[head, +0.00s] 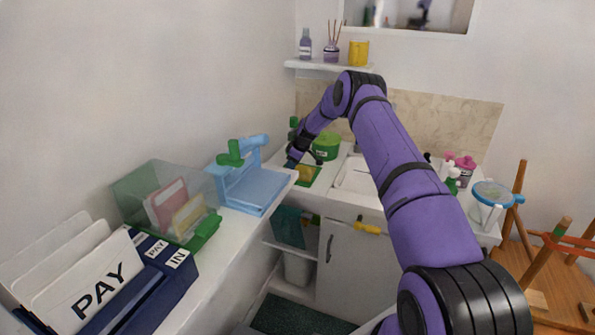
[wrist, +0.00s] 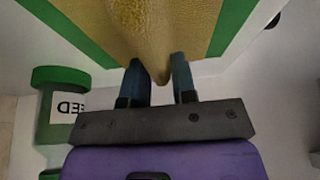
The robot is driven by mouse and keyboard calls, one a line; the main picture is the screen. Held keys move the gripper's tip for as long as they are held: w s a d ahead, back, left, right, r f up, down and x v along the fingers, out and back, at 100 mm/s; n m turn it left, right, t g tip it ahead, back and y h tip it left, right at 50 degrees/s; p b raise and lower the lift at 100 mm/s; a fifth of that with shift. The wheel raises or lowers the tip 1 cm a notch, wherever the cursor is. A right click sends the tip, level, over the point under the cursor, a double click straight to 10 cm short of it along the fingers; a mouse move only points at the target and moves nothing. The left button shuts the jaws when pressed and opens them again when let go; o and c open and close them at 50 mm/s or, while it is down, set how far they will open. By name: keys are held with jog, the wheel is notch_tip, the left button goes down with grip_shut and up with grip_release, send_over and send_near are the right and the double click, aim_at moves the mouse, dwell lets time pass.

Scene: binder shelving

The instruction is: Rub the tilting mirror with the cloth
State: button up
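A yellow cloth (head: 305,173) lies on a green tray or mat (head: 316,182) on the counter, left of the sink. In the wrist view the cloth (wrist: 130,25) fills the top, with a raised fold pointing between the fingers. My gripper (head: 292,163) is at the cloth's left side in the head view. In the wrist view my gripper (wrist: 159,82) is open, one finger on each side of the fold; whether they touch it is unclear. A framed mirror (head: 410,16) hangs on the back wall, cut off by the top edge; its tilt is unclear.
A wall shelf (head: 318,66) with a bottle, reed diffuser and yellow cup is below the mirror. A green tub (head: 326,146) stands behind the cloth. The sink (head: 356,176) is to the right. A blue stand (head: 250,190) and file holders occupy the left counter.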

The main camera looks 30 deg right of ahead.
jog(key=shift+c, duration=1.4)
jog(key=shift+r, duration=2.55)
jog(key=shift+r, duration=0.3)
notch_tip(320, 180, up, 13)
jog(key=s+d+n+g, duration=0.2)
jog(key=s+d+n, duration=0.3)
jog(key=s+d, duration=0.8)
jog(key=s+d+n+g, duration=0.2)
jog(key=s+d+n, duration=0.4)
jog(key=s+d, duration=0.8)
jog(key=s+d+n+g, duration=0.2)
jog(key=s+d+n, duration=0.4)
jog(key=s, duration=2.7)
jog(key=shift+s+d+f, duration=0.15)
jog(key=shift+s+d, duration=0.05)
jog(key=shift+d, duration=4)
jog(key=shift+y, duration=0.3)
